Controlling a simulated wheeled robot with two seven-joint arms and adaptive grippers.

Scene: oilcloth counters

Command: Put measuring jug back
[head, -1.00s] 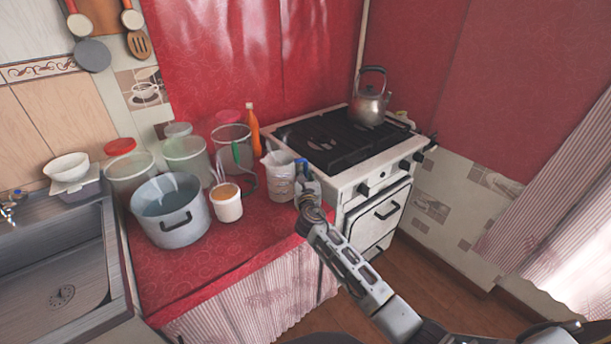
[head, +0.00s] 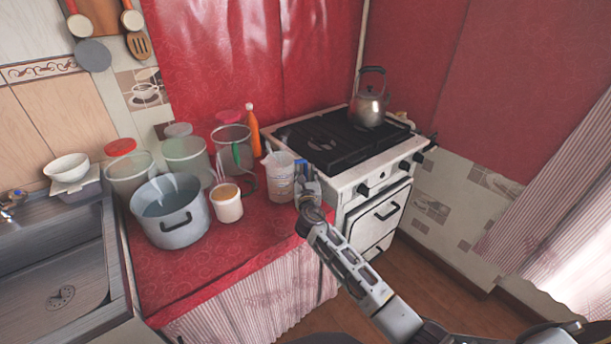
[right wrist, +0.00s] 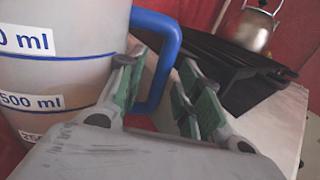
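The measuring jug (head: 279,181) is pale and translucent, with a blue handle, and stands upright on the red counter beside the stove. In the right wrist view the jug (right wrist: 60,72) fills the left side, with blue ml marks. Its blue handle (right wrist: 165,60) passes between the green-padded fingers of my right gripper (right wrist: 163,98). One finger is on the jug's side of the handle and the other outside it, with a visible gap to the outer finger. The right gripper (head: 304,178) is at the jug's right side in the head view. My left gripper is out of view.
A large pot (head: 170,225), a small white tub (head: 227,208) and several clear containers crowd the counter left of the jug. An orange bottle (head: 253,132) stands behind it. The stove (head: 350,187), with a kettle (head: 369,103) on top, is close on the right. The counter's front is clear.

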